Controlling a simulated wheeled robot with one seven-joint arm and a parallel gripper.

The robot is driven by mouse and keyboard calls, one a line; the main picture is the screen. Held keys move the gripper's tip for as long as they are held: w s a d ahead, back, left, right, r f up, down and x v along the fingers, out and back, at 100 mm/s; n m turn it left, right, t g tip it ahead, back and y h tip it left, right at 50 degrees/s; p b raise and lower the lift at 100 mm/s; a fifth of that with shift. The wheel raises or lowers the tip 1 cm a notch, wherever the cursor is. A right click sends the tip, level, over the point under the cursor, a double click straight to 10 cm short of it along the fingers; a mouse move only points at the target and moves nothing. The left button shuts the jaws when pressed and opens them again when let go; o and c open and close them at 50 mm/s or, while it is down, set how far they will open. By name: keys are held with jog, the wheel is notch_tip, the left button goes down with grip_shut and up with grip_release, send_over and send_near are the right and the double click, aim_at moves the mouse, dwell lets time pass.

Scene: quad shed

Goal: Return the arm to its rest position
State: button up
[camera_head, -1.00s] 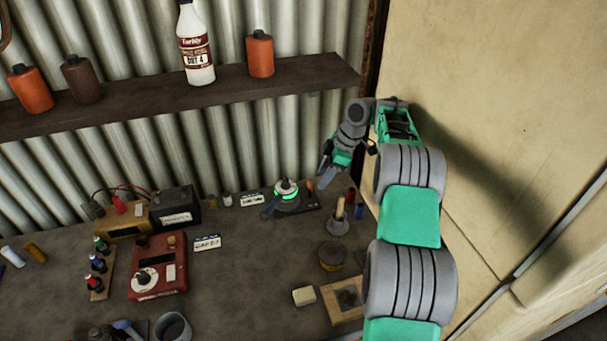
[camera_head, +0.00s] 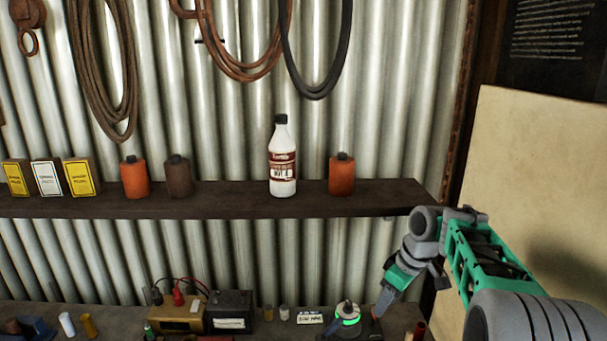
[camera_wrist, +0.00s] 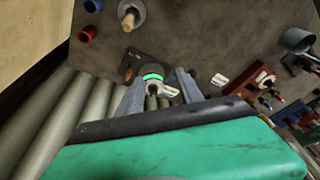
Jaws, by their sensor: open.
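My green and grey arm reaches in from the right in the head view, bent at the wrist with my gripper (camera_head: 387,297) pointing down. The gripper hangs below the right end of the shelf, above the back of the bench. In the wrist view my gripper (camera_wrist: 158,92) has its two grey fingers apart, with nothing held between them. A round device with a glowing green ring (camera_head: 347,318) stands on the bench near the fingers; it also shows between and beyond the fingertips in the wrist view (camera_wrist: 153,77).
The dark shelf (camera_head: 230,205) holds a white bottle (camera_head: 282,165), orange containers (camera_head: 341,174) and small boxes. A pale panel (camera_head: 540,160) stands close at the right. A black box (camera_head: 230,312) and a red device (camera_wrist: 262,80) are on the bench. Coiled cables hang above.

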jog(key=s+a+r+m+t+h+b, duration=0.1)
jog(key=s+a+m, duration=0.15)
jog(key=s, duration=0.35)
jog(key=s+a+r+m+t, duration=0.1)
jog(key=s+a+r+m, duration=0.1)
jog(key=s+a, duration=0.25)
jog(key=s+f+m+h+b, duration=0.1)
jog(key=s+f+m, duration=0.3)
jog(key=s, duration=0.6)
jog(key=shift+s+d+t+h, duration=0.2)
jog(key=shift+d+t+h, duration=0.1)
jog(key=shift+d+t, duration=0.1)
